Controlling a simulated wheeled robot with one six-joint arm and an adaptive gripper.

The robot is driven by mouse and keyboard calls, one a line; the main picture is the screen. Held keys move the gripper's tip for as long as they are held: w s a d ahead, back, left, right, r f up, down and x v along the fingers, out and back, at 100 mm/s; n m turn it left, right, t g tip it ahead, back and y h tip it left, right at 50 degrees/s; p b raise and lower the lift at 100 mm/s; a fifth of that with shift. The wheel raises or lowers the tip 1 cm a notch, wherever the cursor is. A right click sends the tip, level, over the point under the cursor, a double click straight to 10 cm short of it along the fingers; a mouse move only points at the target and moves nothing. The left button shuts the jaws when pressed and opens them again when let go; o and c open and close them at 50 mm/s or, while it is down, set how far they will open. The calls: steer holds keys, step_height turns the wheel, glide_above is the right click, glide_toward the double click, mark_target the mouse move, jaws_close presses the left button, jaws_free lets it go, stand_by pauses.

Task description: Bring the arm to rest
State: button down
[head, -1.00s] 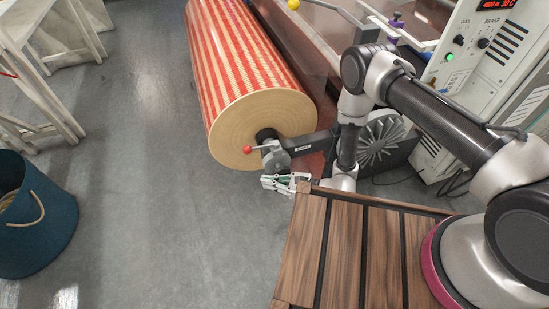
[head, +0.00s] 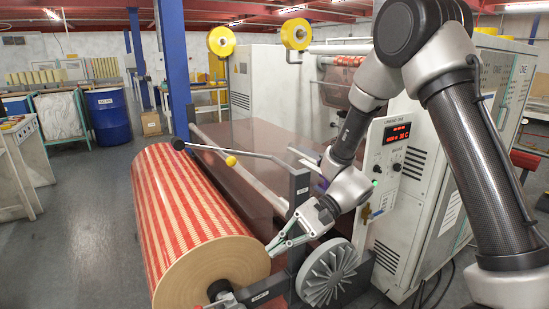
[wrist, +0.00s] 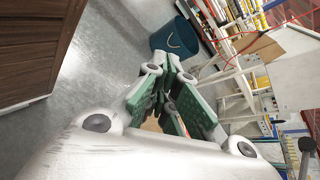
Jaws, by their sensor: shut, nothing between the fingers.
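My gripper (head: 271,249) is shut and empty, with its fingertips pointing left in front of the roll's near right edge. I cannot tell whether it touches the roll. Its green-padded fingers are close together in the wrist view (wrist: 168,72). My arm rises from the gripper to a high elbow and comes down at the right of the head view. The large red-and-cream striped roll (head: 180,195) lies on the left of the machine, its pale round end facing me.
A grey finned disc (head: 328,272) stands just right of my gripper. A control cabinet (head: 405,160) stands behind my arm. The wrist view shows a teal bucket (wrist: 176,40) and open floor (wrist: 110,60).

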steer(key=s+d+r+n+t+h, duration=0.2)
steer(key=d+r, duration=0.4)
steer(key=d, duration=0.6)
steer(key=s+d+r+n+t+h, duration=0.2)
steer(key=s+d+r+t+h, duration=0.2)
steer(key=d, duration=0.7)
steer(key=s+d+r+n+t+h, duration=0.1)
steer(key=s+d+r+t+h, duration=0.2)
steer(key=d+r, duration=0.4)
steer(key=d+t+h, duration=0.1)
steer(key=d+h, duration=0.1)
steer(key=d, duration=0.3)
steer(key=shift+s+d+r+n+h, duration=0.35)
steer(key=shift+s+r+n+h, duration=0.05)
